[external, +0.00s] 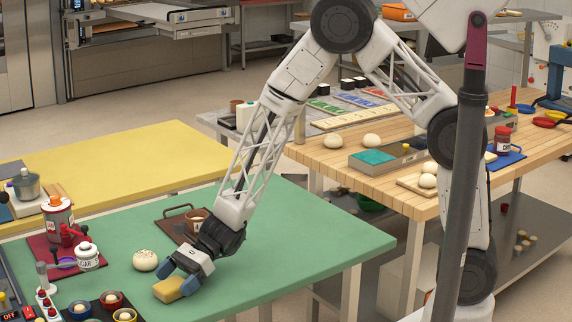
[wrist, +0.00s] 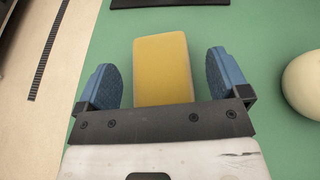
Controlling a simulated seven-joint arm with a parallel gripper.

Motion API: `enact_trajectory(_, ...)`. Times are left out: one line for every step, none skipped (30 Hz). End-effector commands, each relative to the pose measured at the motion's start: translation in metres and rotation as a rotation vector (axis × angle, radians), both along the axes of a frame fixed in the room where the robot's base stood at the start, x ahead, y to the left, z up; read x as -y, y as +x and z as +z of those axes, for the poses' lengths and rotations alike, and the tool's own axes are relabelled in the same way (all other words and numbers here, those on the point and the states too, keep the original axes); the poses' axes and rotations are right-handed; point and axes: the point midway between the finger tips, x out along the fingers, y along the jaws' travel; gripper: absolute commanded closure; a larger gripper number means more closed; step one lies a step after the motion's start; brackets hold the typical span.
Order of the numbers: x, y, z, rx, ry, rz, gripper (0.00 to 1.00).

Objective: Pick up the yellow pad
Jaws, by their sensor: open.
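The yellow pad (external: 172,290) is a small block lying on the green table (external: 300,240) near its front edge. In the wrist view the yellow pad (wrist: 163,70) lies between the two blue fingers of my gripper (wrist: 165,80), with a gap on each side. Its near end is hidden behind the dark bar of my gripper. In the external view my gripper (external: 178,277) is low at the pad, fingers open and pointing down to the left.
A pale dough ball (external: 145,260) sits close by; it also shows at the right of the wrist view (wrist: 304,84). A brown tray with a cup (external: 197,216) is behind my gripper. Jars, small bowls and a switch box crowd the left. The table right of my gripper is clear.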

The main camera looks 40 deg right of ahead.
Motion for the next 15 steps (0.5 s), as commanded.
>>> enact_trajectory(0.0001,0.0,-0.0001,0.0,0.0,0.0,0.06)
enact_trajectory(0.0002,0.0,0.0,0.0,0.0,0.0,0.06)
enact_trajectory(0.0002,0.0,0.0,0.0,0.0,0.0,0.06)
enact_trajectory(0.0002,0.0,0.0,0.0,0.0,0.0,0.06)
enact_trajectory(0.0003,0.0001,-0.0001,0.0,0.0,0.0,0.06)
enact_trajectory(0.0003,0.0001,-0.0001,0.0,0.0,0.0,0.06)
enact_trajectory(0.0003,0.0001,-0.0001,0.0,0.0,0.0,0.06)
enact_trajectory(0.0003,0.0001,-0.0001,0.0,0.0,0.0,0.06)
enact_trajectory(0.0003,0.0001,-0.0001,0.0,0.0,0.0,0.06)
enact_trajectory(0.0003,0.0001,-0.0001,0.0,0.0,0.0,0.06)
enact_trajectory(0.0004,0.0001,0.0,0.0,0.0,0.0,0.06)
enact_trajectory(0.0005,0.0001,-0.0001,-0.001,0.0,0.0,0.06)
enact_trajectory(0.0005,0.0001,-0.0001,-0.001,0.0,0.0,0.08)
enact_trajectory(0.0005,0.0001,-0.0001,-0.001,0.0,0.0,0.12)
enact_trajectory(0.0005,0.0001,-0.0001,-0.001,0.0,0.0,0.19)
